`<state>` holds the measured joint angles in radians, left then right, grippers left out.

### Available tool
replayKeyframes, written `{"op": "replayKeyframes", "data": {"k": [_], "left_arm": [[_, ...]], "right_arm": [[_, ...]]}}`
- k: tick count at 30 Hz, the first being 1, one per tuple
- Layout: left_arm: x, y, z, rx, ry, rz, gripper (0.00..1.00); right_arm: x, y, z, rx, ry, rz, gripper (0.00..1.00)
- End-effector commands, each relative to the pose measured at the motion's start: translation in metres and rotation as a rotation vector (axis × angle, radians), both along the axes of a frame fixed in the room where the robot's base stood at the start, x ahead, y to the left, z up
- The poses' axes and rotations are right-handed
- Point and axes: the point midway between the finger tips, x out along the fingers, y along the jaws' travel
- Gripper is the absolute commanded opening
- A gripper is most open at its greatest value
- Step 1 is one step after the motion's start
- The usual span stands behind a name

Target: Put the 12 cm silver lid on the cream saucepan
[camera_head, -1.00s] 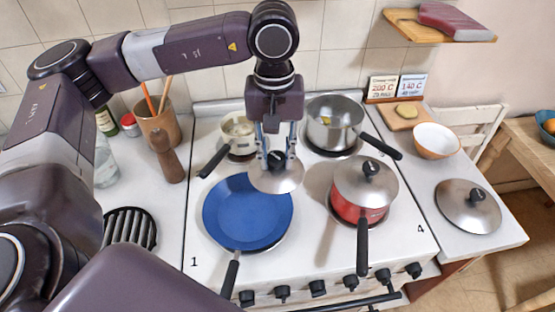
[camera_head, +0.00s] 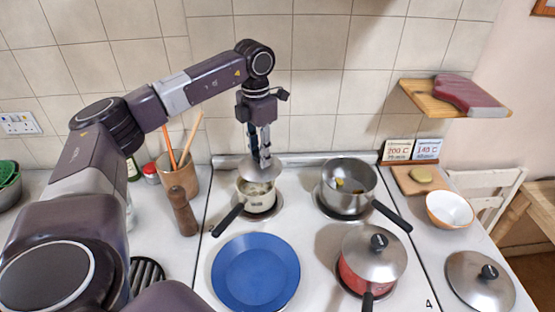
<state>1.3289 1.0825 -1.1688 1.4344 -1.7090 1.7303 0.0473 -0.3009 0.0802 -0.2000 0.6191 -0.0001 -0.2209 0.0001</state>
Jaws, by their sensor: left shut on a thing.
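The cream saucepan (camera_head: 257,203) stands on the back left burner, its black handle pointing to the front left. My left gripper (camera_head: 262,160) is above it, shut on the small silver lid (camera_head: 262,172). The lid is held over the rear part of the saucepan's opening and hides some of it. Part of the pan's inside still shows in front of the lid. I cannot tell whether the lid touches the rim. My right gripper is not in view.
A wooden utensil pot (camera_head: 178,180) and pepper mill (camera_head: 183,212) stand to the left.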

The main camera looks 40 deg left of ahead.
Motion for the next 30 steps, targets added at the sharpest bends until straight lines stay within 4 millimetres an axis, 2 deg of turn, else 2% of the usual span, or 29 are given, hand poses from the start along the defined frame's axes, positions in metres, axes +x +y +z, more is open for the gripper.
{"op": "replayKeyframes", "data": {"k": [3,7,14,25,30], "left_arm": [[-0.001,0.014,0.001,0.002,0.002,0.123,0.0],[-0.002,0.021,-0.001,0.004,0.003,0.183,0.0],[-0.002,0.021,-0.011,0.004,0.002,0.19,0.0],[-0.002,0.021,-0.045,0.004,0.003,0.188,0.0],[-0.001,0.021,-0.054,0.004,0.002,0.188,0.0]], "right_arm": [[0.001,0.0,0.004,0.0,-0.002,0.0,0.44],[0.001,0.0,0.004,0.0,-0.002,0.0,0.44],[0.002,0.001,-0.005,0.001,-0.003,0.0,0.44],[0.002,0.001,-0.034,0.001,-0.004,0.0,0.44],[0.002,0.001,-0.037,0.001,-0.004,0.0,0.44]]}}
